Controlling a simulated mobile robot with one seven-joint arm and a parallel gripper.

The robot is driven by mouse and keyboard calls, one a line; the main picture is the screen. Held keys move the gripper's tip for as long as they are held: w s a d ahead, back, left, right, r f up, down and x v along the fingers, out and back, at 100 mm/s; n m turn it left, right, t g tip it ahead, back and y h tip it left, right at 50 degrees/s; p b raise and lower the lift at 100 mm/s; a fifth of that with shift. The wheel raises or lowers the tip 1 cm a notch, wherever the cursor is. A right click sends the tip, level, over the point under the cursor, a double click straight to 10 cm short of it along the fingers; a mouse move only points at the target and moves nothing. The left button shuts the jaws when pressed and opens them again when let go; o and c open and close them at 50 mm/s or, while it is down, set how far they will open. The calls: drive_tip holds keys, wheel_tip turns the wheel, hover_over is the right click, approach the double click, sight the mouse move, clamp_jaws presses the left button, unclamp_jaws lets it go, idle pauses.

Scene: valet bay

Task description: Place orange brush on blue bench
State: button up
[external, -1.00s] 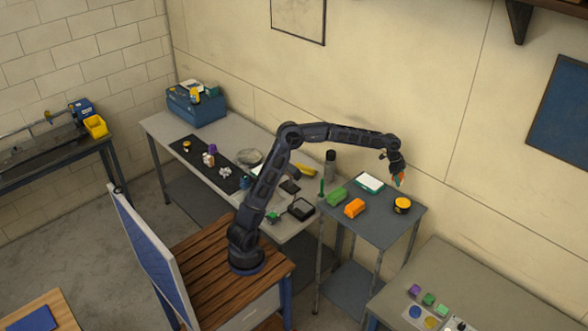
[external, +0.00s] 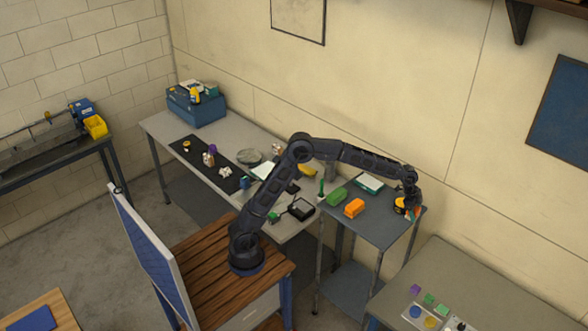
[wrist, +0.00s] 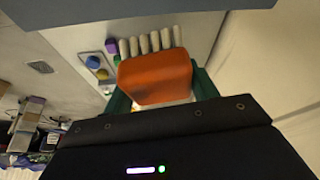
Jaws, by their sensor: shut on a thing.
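My gripper (external: 412,212) is shut on the orange brush, beyond the right edge of the small blue-grey bench (external: 377,232). In the wrist view the orange brush (wrist: 155,78) fills the space between my green fingers (wrist: 118,103), with a row of pale bristle tufts at its far side. In the external view only a small orange bit of it shows below my gripper. The small bench is the bluest bench top in view. My gripper partly covers a yellow-and-black round thing (external: 399,206) at the bench's right corner.
On the small bench are an orange block (external: 354,208), a green block (external: 337,196) and a white-and-teal box (external: 369,183). A grey bench (external: 455,275) at lower right holds small coloured pieces. The front middle of the small bench is clear.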

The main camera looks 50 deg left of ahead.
drive_tip(key=s+d+f+m, duration=0.1)
drive_tip(key=s+d+f, duration=0.2)
drive_tip(key=s+d, duration=0.75)
drive_tip(key=m, duration=0.1)
hover_over(395, 306)
drive_tip(key=a, duration=0.2)
wheel_tip(395, 306, down, 5)
drive_tip(key=shift+g, duration=0.4)
drive_tip(key=f, duration=1.9)
drive_tip(key=shift+d+f, duration=0.25)
drive_tip(key=shift+d, duration=0.05)
drive_tip(key=o, duration=0.9)
drive_tip(key=shift+f, duration=0.15)
drive_tip(key=shift+o, duration=0.5)
drive_tip(key=v, duration=1.2)
